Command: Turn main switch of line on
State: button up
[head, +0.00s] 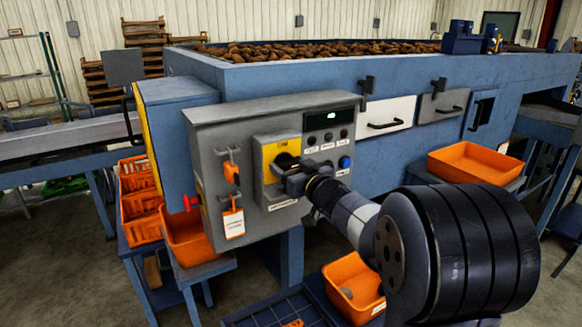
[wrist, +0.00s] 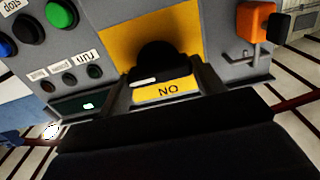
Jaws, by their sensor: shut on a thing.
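The main switch is a black rotary knob (wrist: 165,58) on a yellow plate (wrist: 120,38) on the grey control box (head: 225,127). In the head view my gripper (head: 291,166) is at the knob (head: 284,160), shut on it, and hides much of it. The wrist view is upside down; the yellow ON label (wrist: 168,91) reads inverted there. A white mark (wrist: 144,81) on the knob lies beside that label.
An orange padlock (head: 232,173) and a hanging tag (head: 234,223) are left of the switch plate. A red button (head: 190,203) is on the box's left side. A blue button (head: 345,162) and a small display (head: 329,117) are to the right. Orange bins (head: 354,290) stand below.

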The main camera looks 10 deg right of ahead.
jog(key=n+b, duration=0.2)
jog(key=n, duration=0.2)
jog(key=shift+f+n, duration=0.15)
jog(key=shift+n, duration=0.25)
jog(key=n+b, duration=0.2)
jog(key=n, duration=0.2)
jog(key=shift+a+n+b, duration=0.15)
jog(key=shift+n+b, duration=0.15)
jog(key=shift+b, duration=0.1)
jog(key=n+b, duration=0.2)
jog(key=n, duration=0.2)
jog(key=shift+f, duration=0.15)
jog(key=shift+n+b, duration=1.05)
jog(key=shift+n, duration=1.25)
jog(key=o, duration=1)
jog(key=shift+s, duration=0.15)
jog(key=v, duration=1)
jog(key=shift+s, duration=0.3)
